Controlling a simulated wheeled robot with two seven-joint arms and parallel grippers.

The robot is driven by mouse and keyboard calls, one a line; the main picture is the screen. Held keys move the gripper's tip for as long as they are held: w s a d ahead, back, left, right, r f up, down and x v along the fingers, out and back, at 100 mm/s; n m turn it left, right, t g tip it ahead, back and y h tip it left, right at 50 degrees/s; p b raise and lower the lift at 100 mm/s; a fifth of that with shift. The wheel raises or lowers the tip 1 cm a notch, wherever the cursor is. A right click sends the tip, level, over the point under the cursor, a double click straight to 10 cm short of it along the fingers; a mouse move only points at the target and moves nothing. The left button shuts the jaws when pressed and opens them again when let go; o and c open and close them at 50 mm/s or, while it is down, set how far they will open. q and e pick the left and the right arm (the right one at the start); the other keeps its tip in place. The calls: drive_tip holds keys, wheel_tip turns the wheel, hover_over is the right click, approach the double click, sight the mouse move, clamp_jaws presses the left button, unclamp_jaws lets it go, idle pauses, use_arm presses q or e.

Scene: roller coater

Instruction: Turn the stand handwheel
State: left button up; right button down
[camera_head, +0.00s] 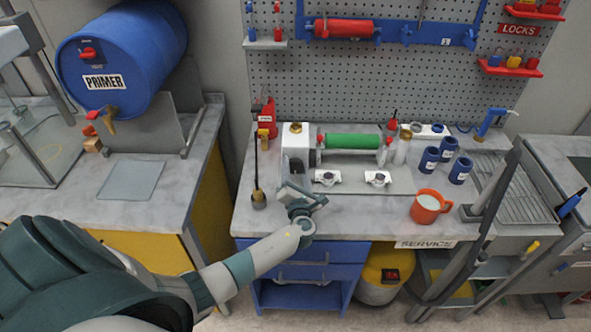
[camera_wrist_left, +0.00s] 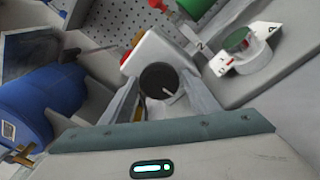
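The roller stand is a white block (camera_head: 296,138) holding a green roller (camera_head: 352,141) on the bench. In the left wrist view a round black knob with a pale line (camera_wrist_left: 158,79), which looks like the handwheel, sits at the white housing (camera_wrist_left: 160,48). In the head view I cannot make it out; my gripper and the stand's grey side are there. My left gripper (camera_head: 300,197) is at the stand's front left. In the left wrist view its fingers (camera_wrist_left: 160,88) are apart, one on each side of the knob. I cannot tell whether they touch it. My right gripper is not in view.
Two white fixtures (camera_head: 325,179) (camera_head: 378,179) sit in front of the roller. An orange mug (camera_head: 429,206) and several blue cans (camera_head: 429,160) stand to the right. A thin black rod on a round base (camera_head: 258,196) stands left of the gripper. A blue primer drum (camera_head: 120,55) is far left.

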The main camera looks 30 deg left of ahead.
use_arm(q)
drive_tip(key=shift+o, duration=0.4)
drive_tip(key=b+v, duration=0.4)
drive_tip(key=v, duration=1.3)
drive_tip(key=shift+s+d+b, duration=0.15)
drive_tip(key=shift+b, duration=0.25)
